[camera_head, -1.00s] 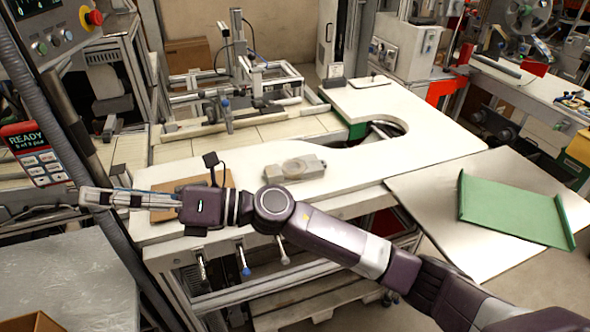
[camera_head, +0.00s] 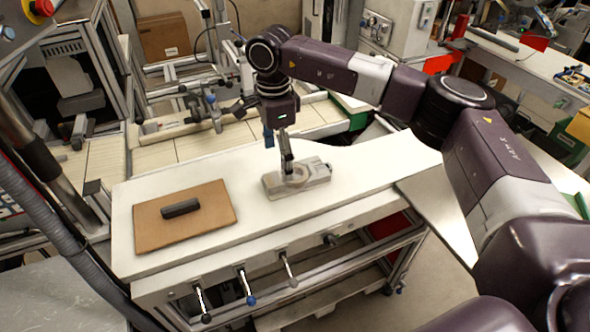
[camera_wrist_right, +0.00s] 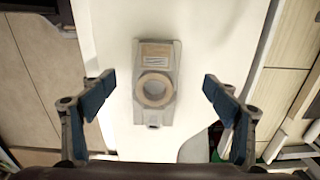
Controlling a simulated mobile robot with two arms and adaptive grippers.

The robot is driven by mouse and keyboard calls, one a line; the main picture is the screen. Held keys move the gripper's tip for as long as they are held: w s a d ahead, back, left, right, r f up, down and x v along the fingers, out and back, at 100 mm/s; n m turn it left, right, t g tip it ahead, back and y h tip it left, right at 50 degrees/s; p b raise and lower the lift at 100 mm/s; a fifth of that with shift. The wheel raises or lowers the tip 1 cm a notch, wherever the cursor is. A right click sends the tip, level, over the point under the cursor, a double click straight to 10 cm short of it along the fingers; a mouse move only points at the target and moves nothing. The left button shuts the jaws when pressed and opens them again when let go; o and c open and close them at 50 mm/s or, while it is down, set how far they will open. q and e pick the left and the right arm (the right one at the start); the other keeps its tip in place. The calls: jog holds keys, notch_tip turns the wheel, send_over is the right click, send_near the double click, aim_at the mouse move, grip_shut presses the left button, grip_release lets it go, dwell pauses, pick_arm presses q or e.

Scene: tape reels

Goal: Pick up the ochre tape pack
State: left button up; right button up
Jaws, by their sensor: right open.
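The ochre tape pack, a tan ring with an open centre (camera_wrist_right: 154,104), lies flat on a grey block-like fixture (camera_wrist_right: 164,115). In the head view the fixture (camera_head: 319,178) stands on the white bench top, and the tape pack (camera_head: 304,177) is partly hidden by my gripper. My right gripper (camera_head: 288,170) points down at the pack from above. In the right wrist view the right gripper (camera_wrist_right: 159,83) has its fingers wide apart, one on each side of the fixture, with nothing between them. The exact height gap is unclear. My left gripper is not in view.
A brown board (camera_head: 160,232) with a dark bar (camera_head: 180,208) on it lies on the left of the white bench top (camera_head: 250,222). The bench is clear between board and fixture. A slide-rail frame (camera_head: 185,122) stands behind.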

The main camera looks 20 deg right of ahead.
aim_at(277, 178)
jog(key=shift+s+a+f+p, duration=0.2)
jog(key=shift+s+f+p, duration=0.3)
jog(key=shift+f+p, duration=0.25)
jog(key=shift+a+f+p, duration=0.15)
jog(key=shift+f+p, duration=0.3)
jog(key=shift+f, duration=0.4)
jog(key=shift+w+f, duration=0.2)
jog(key=shift+f, duration=1.15)
jog(key=c, duration=0.9)
jog(key=shift+s, duration=0.1)
jog(key=c, duration=0.7)
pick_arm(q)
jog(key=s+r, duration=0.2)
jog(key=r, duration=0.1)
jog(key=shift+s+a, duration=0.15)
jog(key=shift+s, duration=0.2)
pick_arm(e)
jog(key=shift+c, duration=0.2)
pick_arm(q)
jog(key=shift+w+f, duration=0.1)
